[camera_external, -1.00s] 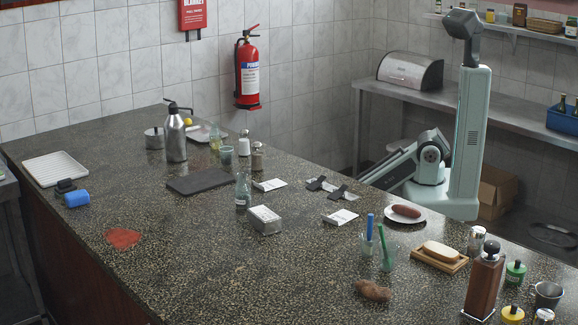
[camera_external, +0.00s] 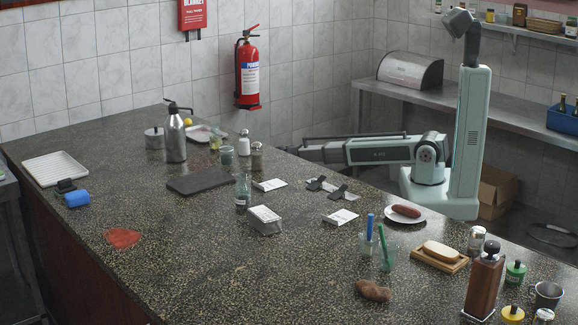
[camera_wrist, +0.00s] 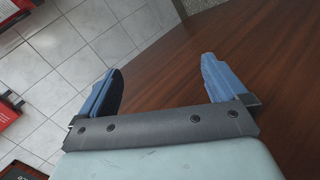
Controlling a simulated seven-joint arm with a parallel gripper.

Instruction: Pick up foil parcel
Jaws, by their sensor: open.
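I cannot pick out a foil parcel with certainty in either view. The closest match is a small silver block with a white top (camera_external: 264,220) near the middle of the counter; it may be a napkin holder instead. My gripper (camera_wrist: 160,65) is open and empty in the wrist view, its two blue fingers wide apart. In the external view my arm reaches left behind the counter's far edge, and the gripper cannot be made out there.
The speckled counter (camera_external: 205,255) holds a dark slab (camera_external: 205,180), a steel flask (camera_external: 176,137), a glass bottle (camera_external: 242,190), a plate with a sausage (camera_external: 405,213), a cup with coloured pens (camera_external: 377,250), a soap dish (camera_external: 440,256) and a brown lump (camera_external: 373,290).

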